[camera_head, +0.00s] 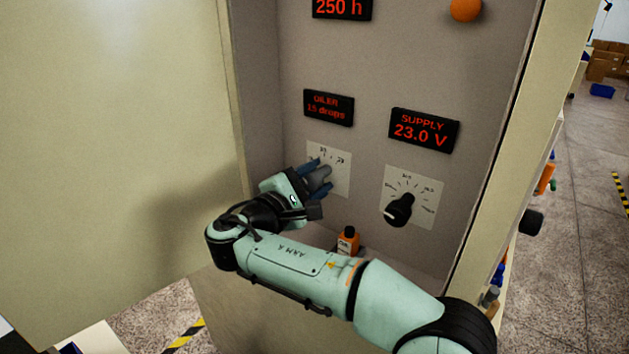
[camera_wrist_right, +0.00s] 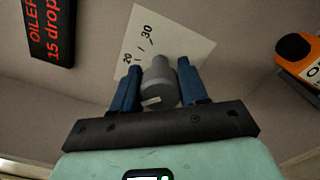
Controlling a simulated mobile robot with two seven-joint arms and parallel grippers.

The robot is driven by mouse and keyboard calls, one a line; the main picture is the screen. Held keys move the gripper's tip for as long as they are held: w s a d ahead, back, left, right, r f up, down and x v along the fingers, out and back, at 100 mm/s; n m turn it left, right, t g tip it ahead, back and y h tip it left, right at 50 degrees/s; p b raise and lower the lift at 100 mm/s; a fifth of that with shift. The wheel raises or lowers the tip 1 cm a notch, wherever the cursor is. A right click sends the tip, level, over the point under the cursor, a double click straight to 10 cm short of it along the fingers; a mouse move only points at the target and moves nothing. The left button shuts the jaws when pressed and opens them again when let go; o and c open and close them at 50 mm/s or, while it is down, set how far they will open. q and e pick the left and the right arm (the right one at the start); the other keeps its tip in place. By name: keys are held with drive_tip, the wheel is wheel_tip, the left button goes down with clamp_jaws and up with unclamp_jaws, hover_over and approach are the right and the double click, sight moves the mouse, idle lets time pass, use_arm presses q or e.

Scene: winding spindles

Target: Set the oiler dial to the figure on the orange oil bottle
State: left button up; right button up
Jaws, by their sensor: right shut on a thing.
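The oiler dial is a grey knob (camera_wrist_right: 158,82) on a white scale plate (camera_head: 339,179), with marks 20 and 30 readable in the right wrist view. My right gripper (camera_head: 318,172) is shut on the knob, one blue finger on each side. The oiler display (camera_head: 329,108) above it reads 15 drops. The orange oil bottle (camera_head: 347,242) with a black cap stands at the cabinet's bottom. In the right wrist view the bottle (camera_wrist_right: 302,58) is cut off at the edge, and its figure cannot be read. My left gripper is not in view.
Right of the oiler dial is a black supply knob (camera_head: 399,210) under a display (camera_head: 424,130) reading 23.0 V. Another display (camera_head: 342,8) reads 250 h, near an orange round part (camera_head: 465,9). The open cabinet door (camera_head: 115,130) fills the left side.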

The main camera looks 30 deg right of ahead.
idle(0.4)
drive_tip(key=o, duration=1)
drive_tip(key=b+v, duration=0.1)
drive_tip(key=v, duration=1.2)
drive_tip(key=shift+s+a, duration=0.15)
drive_tip(key=shift+a, duration=0.05)
